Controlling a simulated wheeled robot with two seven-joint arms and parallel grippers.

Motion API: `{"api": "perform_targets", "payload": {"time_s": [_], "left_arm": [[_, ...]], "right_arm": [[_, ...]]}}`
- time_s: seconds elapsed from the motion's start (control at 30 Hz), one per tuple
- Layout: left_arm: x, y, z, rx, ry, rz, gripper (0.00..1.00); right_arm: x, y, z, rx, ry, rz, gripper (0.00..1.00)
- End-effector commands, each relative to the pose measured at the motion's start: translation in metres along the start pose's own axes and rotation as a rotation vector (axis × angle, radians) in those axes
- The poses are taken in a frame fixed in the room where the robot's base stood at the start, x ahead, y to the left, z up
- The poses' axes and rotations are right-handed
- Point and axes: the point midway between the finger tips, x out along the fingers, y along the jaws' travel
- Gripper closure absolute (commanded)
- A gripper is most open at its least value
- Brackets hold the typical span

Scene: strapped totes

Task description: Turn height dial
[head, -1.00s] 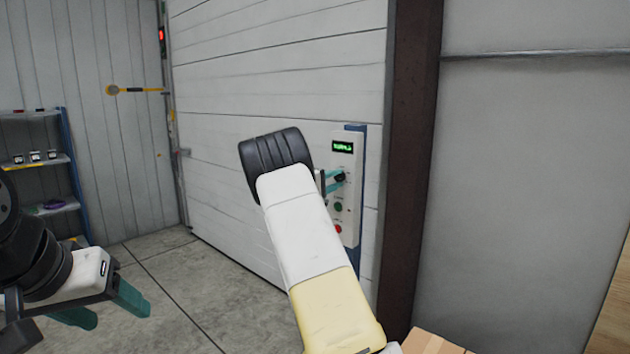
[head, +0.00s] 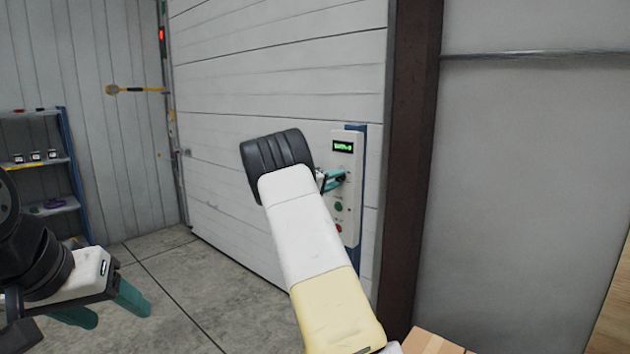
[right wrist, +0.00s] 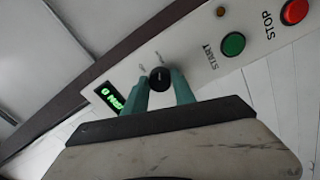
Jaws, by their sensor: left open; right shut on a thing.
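The control panel (head: 343,150) is a pale upright box on a blue post by the large door. It has a green lit display (head: 343,146), whose text I cannot read surely, and a black dial that also shows in the right wrist view (right wrist: 160,78). My right gripper (right wrist: 161,86) has its teal fingers on either side of the dial, shut on it. In the head view my right gripper (head: 336,180) is partly hidden by my forearm. My left gripper (head: 108,310) is open and empty at the lower left, away from the panel.
Below the dial are a green START button (right wrist: 233,44) and a red STOP button (right wrist: 294,11). A closed white sectional door (head: 270,75) stands behind. A shelf (head: 40,165) with small items is at the left. A cardboard box (head: 432,343) is at bottom right.

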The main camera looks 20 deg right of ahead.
Motion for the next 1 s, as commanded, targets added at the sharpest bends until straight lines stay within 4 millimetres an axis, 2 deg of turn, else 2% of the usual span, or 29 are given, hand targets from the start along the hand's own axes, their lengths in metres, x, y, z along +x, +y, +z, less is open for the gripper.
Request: {"api": "perform_targets", "payload": {"time_s": [0.17, 0.2, 0.3, 0.67, 1.0], "left_arm": [[0.0, 0.0, 0.0, 0.0, 0.0, 0.0, 0.39], [0.0, 0.0, 0.0, 0.0, 0.0, 0.0, 0.39], [0.0, 0.0, 0.0, 0.0, 0.0, 0.0, 0.39], [0.0, 0.0, 0.0, 0.0, 0.0, 0.0, 0.39], [0.0, 0.0, 0.0, 0.0, 0.0, 0.0, 0.39]], "right_arm": [[0.0, -0.001, 0.0, 0.001, 0.0, -0.001, 1.0], [0.0, -0.001, 0.0, 0.001, 0.0, -0.001, 0.63], [0.0, -0.001, 0.0, 0.0, 0.0, -0.001, 0.47], [-0.004, 0.0, 0.0, 0.0, 0.001, -0.001, 0.47], [-0.059, -0.001, -0.001, -0.001, 0.001, -0.002, 0.47]]}}
